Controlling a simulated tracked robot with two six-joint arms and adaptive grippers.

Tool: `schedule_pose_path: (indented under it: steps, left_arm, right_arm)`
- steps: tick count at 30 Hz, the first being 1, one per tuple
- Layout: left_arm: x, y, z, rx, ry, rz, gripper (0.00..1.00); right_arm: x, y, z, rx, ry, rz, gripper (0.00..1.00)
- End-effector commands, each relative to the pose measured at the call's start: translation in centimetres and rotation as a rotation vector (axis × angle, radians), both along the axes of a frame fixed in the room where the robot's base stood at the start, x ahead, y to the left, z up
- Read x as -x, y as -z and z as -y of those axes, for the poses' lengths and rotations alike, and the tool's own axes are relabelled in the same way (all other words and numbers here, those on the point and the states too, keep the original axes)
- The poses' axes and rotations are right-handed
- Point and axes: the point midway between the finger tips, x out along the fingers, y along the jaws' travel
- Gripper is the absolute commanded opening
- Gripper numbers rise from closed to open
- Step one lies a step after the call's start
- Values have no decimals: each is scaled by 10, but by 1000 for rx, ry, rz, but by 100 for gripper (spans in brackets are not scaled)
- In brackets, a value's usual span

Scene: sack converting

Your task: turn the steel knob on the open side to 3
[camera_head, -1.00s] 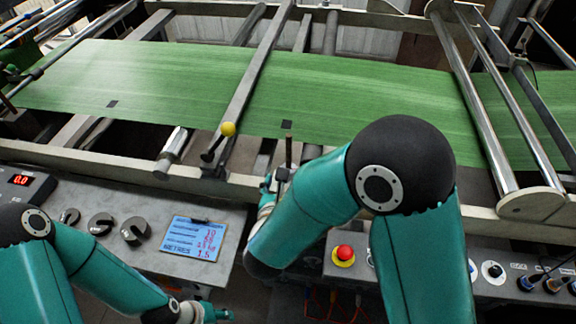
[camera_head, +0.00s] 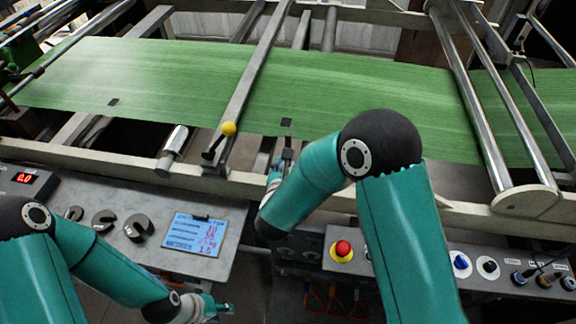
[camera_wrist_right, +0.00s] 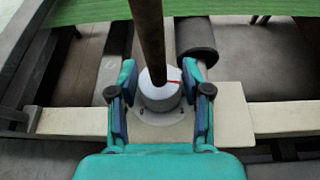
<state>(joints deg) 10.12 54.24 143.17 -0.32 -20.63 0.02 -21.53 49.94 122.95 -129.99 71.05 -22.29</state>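The steel knob (camera_wrist_right: 160,95) shows in the right wrist view as a pale round cap with a red mark near its upper right edge. It sits on a light plate with small dial marks, too small to read. My right gripper (camera_wrist_right: 160,108) is open, with one finger on each side of the knob and a gap to it. A brown upright rod covers part of the knob. In the head view my right gripper (camera_head: 274,182) is at the machine's front rail, partly behind my forearm; the knob cannot be made out there. My left gripper (camera_head: 222,308) is low over the panel's front edge, its fingers unclear.
A yellow-tipped lever (camera_head: 228,129) stands left of my right gripper. The front panel carries black knobs (camera_head: 103,222), a display (camera_head: 194,235), a red button (camera_head: 342,249) and a blue switch (camera_head: 461,262). A green web (camera_head: 350,95) runs behind the cream rail (camera_head: 90,166).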

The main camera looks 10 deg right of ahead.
Motion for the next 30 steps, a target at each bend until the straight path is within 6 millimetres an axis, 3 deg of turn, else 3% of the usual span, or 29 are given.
schedule_pose_path:
  steps: [1, 6, 17, 30]
  left_arm:
    - [0, 0, 0, 0, 0, 0, 40]
    - [0, 0, 0, 0, 0, 0, 40]
    - [0, 9, 0, 0, 0, 0, 40]
    - [0, 39, 0, 0, 0, 0, 40]
  right_arm:
    - [0, 0, 0, 0, 0, 0, 35]
    - [0, 0, 0, 0, -1, 0, 7]
    - [0, 2, -2, -3, 52, 2, 6]
    - [0, 3, -2, -4, 347, 3, 6]
